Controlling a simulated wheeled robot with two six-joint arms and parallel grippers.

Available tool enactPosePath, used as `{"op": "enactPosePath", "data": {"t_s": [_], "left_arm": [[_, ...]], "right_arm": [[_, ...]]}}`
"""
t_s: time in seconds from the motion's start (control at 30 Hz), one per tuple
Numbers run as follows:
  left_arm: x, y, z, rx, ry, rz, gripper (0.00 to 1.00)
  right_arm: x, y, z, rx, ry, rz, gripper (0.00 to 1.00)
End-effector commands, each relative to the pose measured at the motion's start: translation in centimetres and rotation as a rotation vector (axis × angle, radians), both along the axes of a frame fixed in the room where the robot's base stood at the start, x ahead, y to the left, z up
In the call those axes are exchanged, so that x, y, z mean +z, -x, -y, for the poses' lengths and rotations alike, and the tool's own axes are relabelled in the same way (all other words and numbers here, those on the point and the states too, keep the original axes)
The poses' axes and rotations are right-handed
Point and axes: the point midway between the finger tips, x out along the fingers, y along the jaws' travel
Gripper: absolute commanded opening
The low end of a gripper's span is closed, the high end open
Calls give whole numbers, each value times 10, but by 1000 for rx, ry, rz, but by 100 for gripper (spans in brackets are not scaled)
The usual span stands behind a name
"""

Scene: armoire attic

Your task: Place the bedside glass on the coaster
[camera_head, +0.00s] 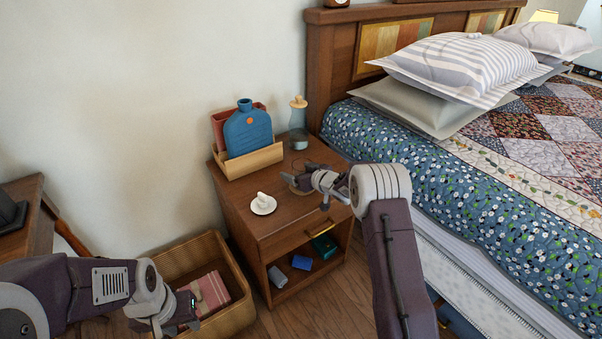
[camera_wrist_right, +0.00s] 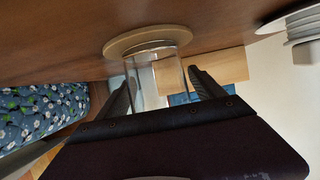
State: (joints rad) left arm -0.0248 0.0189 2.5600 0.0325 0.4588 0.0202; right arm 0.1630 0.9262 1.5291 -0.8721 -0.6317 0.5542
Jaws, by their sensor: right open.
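The clear bedside glass (camera_wrist_right: 158,74) shows in the right wrist view, which looks upside down. Its base meets the round tan coaster (camera_wrist_right: 140,38), on the brown nightstand top. My right gripper (camera_wrist_right: 163,84) is open, with one dark finger on each side of the glass. In the head view my right gripper (camera_head: 296,181) is low over the nightstand (camera_head: 240,190); the glass and coaster are hard to make out there. My left gripper (camera_head: 182,318) is at the lower left, over the edge of a wicker basket, and its fingers are too unclear to judge.
A white saucer (camera_head: 263,209) with a small white item sits at the nightstand's front left. A wooden box (camera_head: 256,162) with a blue bottle (camera_head: 248,132) and a corked carafe (camera_head: 298,120) stand at the back. The bed (camera_head: 430,180) is close on the right; the wicker basket (camera_head: 240,309) is on the floor.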

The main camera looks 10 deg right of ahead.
Motion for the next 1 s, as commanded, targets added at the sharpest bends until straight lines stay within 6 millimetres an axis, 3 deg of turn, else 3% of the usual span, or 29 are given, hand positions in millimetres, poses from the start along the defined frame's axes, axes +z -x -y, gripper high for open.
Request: {"op": "enactPosePath", "data": {"t_s": [0.17, 0.4, 0.6, 1.0], "left_arm": [[10, 0, 0, 0, 0, 0, 36], [27, 0, 0, 0, 0, 0, 36], [34, 0, 0, 0, 0, 0, 36], [35, 0, 0, 0, 0, 0, 36]], "right_arm": [[14, 18, 7, -2, -1, -1, 78], [36, 67, 26, -4, -1, -1, 78], [47, 96, 35, -1, 0, 0, 78], [48, 106, 38, -12, 10, -11, 78]]}}
